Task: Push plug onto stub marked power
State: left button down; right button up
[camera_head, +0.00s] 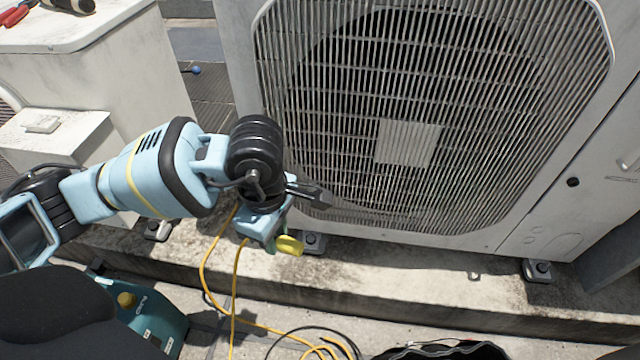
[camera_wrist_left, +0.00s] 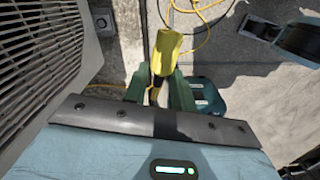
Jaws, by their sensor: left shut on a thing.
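My left gripper (camera_head: 276,243) is in front of the lower edge of the condenser. In the left wrist view its green fingers (camera_wrist_left: 159,88) are shut on a yellow plug (camera_wrist_left: 166,52). The plug also shows below the gripper in the head view (camera_head: 290,245). A teal box (camera_head: 150,318) with a yellow knob-like part stands low at the left, apart from the plug; it shows partly behind the fingers in the wrist view (camera_wrist_left: 208,97). Its small white labels are too small to read, so I cannot tell which stub is marked power. My right gripper is not in view.
A large condenser (camera_head: 560,215) with a wire grille stands on feet on a concrete ledge (camera_head: 410,275). Yellow cable (camera_head: 237,280) loops on the ground below. A black bag-like thing (camera_head: 440,350) lies at the bottom. A white cabinet (camera_head: 120,80) with tools stands at upper left.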

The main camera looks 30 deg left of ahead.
pick_arm(q)
jog(key=s+r+m, duration=0.1)
jog(key=r+m, duration=0.3)
jog(key=m, duration=0.5)
jog(key=s+d+r+m, duration=0.1)
jog(key=s+r+m, duration=0.1)
jog(key=r+m, duration=0.3)
jog(key=m, duration=0.4)
jog(key=shift+d+r+m, duration=0.15)
jog(key=shift+d+m, duration=0.05)
jog(key=shift+m, duration=0.1)
jog(key=shift+s, duration=0.1)
